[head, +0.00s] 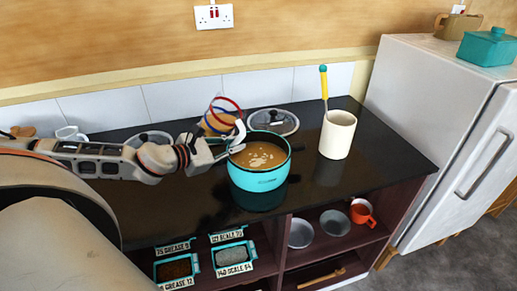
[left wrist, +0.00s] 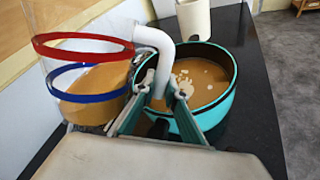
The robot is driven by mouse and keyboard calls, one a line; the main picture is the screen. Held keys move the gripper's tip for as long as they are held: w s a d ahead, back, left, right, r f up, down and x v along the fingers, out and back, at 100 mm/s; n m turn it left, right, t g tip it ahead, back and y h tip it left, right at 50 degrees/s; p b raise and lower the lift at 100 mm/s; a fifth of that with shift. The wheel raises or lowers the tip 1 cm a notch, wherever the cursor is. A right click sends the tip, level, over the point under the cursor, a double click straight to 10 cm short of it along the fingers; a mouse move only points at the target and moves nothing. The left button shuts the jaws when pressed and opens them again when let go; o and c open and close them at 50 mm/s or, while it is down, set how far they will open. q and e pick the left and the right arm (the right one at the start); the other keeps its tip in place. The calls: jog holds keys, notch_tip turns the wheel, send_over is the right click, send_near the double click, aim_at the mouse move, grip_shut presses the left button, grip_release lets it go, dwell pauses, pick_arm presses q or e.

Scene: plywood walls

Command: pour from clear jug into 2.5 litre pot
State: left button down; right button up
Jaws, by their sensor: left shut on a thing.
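The clear jug (head: 222,112) has a red and a blue band and tan liquid in its lower part. It also shows in the left wrist view (left wrist: 92,65). My left gripper (head: 234,142) is shut on its white handle (left wrist: 158,50). The jug looks tilted in the head view, behind and left of the pot; I cannot tell whether it touches the rim. The turquoise pot (head: 259,180) stands on the black counter, holding brown liquid with pale flecks; it also shows in the left wrist view (left wrist: 229,88). No stream shows between them. My right gripper is not in view.
A lid (head: 274,121) lies behind the pot, and another (head: 150,139) lies behind my left arm. A cream crock (head: 337,136) with a yellow-handled utensil stands right of the pot. A white fridge (head: 420,110) is at the right. Counter in front of the crock is clear.

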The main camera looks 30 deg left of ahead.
aim_at(225, 124)
pick_arm(q)
jog(key=shift+d+r, duration=0.1)
jog(key=shift+r, duration=0.1)
jog(key=shift+a+m, duration=0.2)
jog(key=shift+m, duration=0.1)
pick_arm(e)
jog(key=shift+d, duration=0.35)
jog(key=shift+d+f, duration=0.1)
pick_arm(q)
jog(key=shift+a+m+y, duration=0.15)
jog(key=shift+m+y, duration=0.15)
jog(key=shift+y, duration=0.1)
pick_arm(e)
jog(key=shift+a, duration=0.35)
pick_arm(q)
jog(key=shift+a+r+g, duration=0.1)
jog(key=shift+r+g, duration=0.1)
jog(key=shift+g, duration=0.1)
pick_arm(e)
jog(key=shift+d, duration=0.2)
pick_arm(q)
jog(key=shift+s+a+r+m+y, duration=0.15)
jog(key=shift+a+m+y, duration=0.25)
jog(key=shift+m+y, duration=0.1)
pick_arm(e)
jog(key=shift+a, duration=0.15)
